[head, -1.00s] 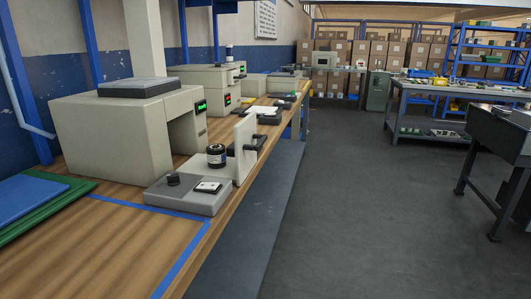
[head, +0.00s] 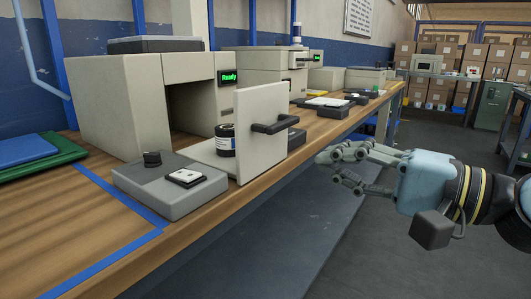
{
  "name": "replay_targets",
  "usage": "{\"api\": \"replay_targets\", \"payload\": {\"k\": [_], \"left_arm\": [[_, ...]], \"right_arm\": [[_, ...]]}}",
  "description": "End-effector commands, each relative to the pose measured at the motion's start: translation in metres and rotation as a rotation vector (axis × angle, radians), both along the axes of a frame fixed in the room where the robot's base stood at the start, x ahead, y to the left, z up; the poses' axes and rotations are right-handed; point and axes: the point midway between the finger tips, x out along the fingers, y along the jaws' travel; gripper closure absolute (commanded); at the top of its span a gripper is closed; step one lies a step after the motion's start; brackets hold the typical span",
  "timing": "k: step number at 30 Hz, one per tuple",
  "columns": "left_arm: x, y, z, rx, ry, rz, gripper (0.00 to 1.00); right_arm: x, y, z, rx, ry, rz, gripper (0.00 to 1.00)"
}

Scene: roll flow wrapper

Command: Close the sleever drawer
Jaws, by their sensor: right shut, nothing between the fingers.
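The sleever (head: 130,105) is a beige machine on the wooden bench, with a green "Ready" display. Its drawer (head: 255,155) stands pulled out toward the bench's front edge, with an upright pale front panel and a dark handle (head: 272,127). A dark jar with a white label (head: 226,141) stands on the drawer's tray, partly hidden behind the panel. My right gripper (head: 330,168) is shut and empty, in the air to the right of the handle and apart from it. My left gripper is not in view.
A grey control box (head: 170,185) with a black knob and a white-topped switch sits just left of the drawer. More beige machines (head: 265,72) stand farther along the bench. The floor beyond the bench's front edge is open.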

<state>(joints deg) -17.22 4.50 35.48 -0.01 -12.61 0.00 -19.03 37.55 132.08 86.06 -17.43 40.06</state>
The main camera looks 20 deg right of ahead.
Motion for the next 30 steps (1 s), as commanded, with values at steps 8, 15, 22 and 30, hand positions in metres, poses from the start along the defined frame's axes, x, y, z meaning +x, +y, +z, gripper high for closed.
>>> {"api": "replay_targets", "payload": {"k": [8, 15, 22, 30], "left_arm": [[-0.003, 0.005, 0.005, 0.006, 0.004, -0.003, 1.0], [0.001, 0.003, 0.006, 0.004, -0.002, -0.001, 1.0], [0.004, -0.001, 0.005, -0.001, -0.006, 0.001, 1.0], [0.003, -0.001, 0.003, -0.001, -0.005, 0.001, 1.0]], "right_arm": [[0.016, 0.011, 0.002, 0.006, -0.006, -0.006, 1.0], [0.048, 0.035, 0.001, 0.007, -0.004, -0.005, 1.0], [0.083, 0.064, 0.001, 0.005, -0.002, -0.003, 1.0], [0.108, 0.083, -0.002, 0.002, 0.001, -0.003, 1.0]]}}
